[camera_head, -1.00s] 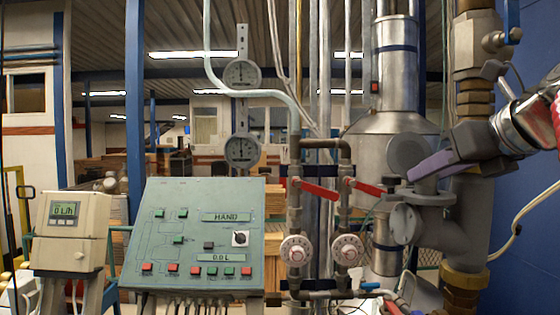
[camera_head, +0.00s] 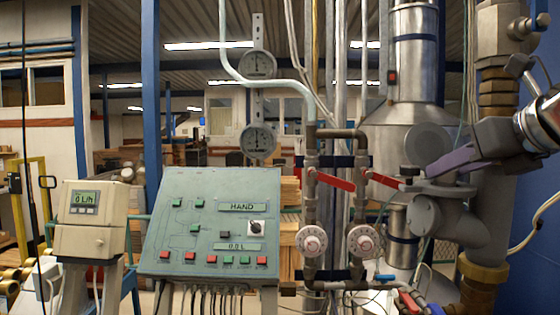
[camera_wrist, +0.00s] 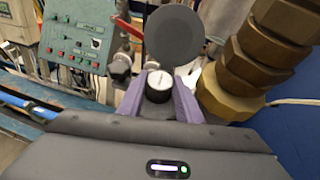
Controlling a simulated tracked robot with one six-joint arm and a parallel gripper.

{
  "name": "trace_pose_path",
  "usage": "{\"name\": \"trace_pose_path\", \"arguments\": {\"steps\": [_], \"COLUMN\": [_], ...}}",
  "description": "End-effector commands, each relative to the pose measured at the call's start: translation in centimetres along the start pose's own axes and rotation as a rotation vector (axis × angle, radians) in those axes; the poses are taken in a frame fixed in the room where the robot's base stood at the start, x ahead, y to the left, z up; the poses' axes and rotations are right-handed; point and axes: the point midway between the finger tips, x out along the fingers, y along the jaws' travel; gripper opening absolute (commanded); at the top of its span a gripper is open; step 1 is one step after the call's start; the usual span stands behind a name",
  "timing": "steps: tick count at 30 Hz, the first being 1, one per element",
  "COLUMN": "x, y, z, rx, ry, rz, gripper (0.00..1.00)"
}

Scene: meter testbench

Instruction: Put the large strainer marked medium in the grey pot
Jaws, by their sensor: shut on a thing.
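My gripper (camera_head: 434,174) has purple fingers and is shut on a small dark cylinder with a pale round top (camera_wrist: 159,82), seen between the fingers in the wrist view. No marking is readable on it, so I cannot tell whether it is the strainer marked medium. In the head view the fingers are at the grey flanged pipe body (camera_head: 440,212). Whether they touch it is unclear. A flat grey disc (camera_head: 428,146) stands upright just above the fingertips. It also shows beyond them in the wrist view (camera_wrist: 175,37). I cannot make out a separate grey pot.
Red-handled valves (camera_head: 331,180) and two round dials (camera_head: 312,241) are left of my gripper. A brass-jointed pipe (camera_head: 484,272) and a blue wall (camera_head: 535,205) are to the right. A green control panel (camera_head: 205,220) stands at left. A steel vessel (camera_head: 385,125) is behind.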

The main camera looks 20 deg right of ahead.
Motion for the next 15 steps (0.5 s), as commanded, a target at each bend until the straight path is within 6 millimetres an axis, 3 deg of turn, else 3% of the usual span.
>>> {"name": "trace_pose_path", "arguments": {"steps": [5,6,15], "x": [0.11,0.12,0.12], "y": [0.02,0.02,-0.01], "z": [-0.24,-0.24,-0.24], "rx": [0.000,0.000,0.000], "ry": [0.000,0.000,0.000], "rz": [0.000,0.000,0.000], "gripper": [0.08,0.33,0.54]}}
